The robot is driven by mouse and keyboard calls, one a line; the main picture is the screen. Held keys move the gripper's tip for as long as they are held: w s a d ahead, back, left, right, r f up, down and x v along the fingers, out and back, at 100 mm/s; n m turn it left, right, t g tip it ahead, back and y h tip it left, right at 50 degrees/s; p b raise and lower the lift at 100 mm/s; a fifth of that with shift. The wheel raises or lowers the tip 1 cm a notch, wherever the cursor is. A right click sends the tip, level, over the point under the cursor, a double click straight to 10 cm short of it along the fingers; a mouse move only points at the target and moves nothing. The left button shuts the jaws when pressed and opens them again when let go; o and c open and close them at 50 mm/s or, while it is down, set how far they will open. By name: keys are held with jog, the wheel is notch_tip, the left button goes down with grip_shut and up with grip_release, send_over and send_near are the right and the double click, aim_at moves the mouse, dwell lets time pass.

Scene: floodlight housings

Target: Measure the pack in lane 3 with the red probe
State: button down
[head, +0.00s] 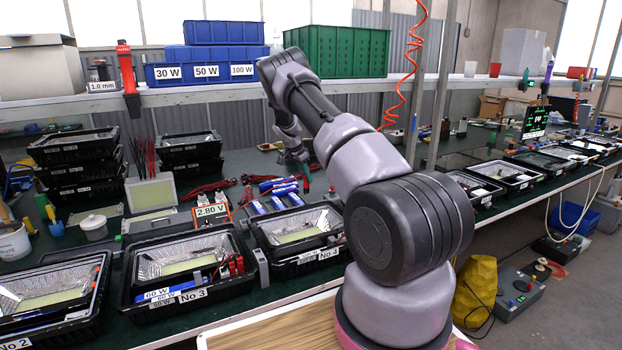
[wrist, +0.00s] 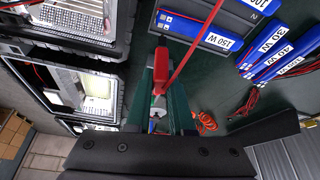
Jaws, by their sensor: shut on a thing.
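My gripper (wrist: 161,84) is shut on the red probe (wrist: 161,66), whose red lead runs up and to the right in the wrist view. In the head view my gripper (head: 297,153) hangs over the back of the bench, behind the blue packs (head: 280,188). The housing marked No 3 (head: 136,285) stands open at the front left, with a pale yellow panel, 60 W labels and red parts at its right side. A meter (head: 211,211) behind it reads 2.80 V. I cannot tell which pack belongs to lane 3.
Housings No 2 (head: 94,312) and No 4 (head: 343,226) flank No 3. Stacked black housings (head: 75,160) stand at the back left. The wrist view shows a 150 W pack (wrist: 190,32) and red leads (wrist: 245,102) beside my gripper. A shelf (head: 225,87) crosses above the bench.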

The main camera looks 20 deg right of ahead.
aim_at(306, 188)
jog(key=shift+d, duration=0.2)
jog(key=shift+d, duration=0.1)
jog(key=shift+f, duration=2.9)
jog(key=shift+f, duration=0.65)
dwell(0.5)
jog(key=shift+r, duration=3.55)
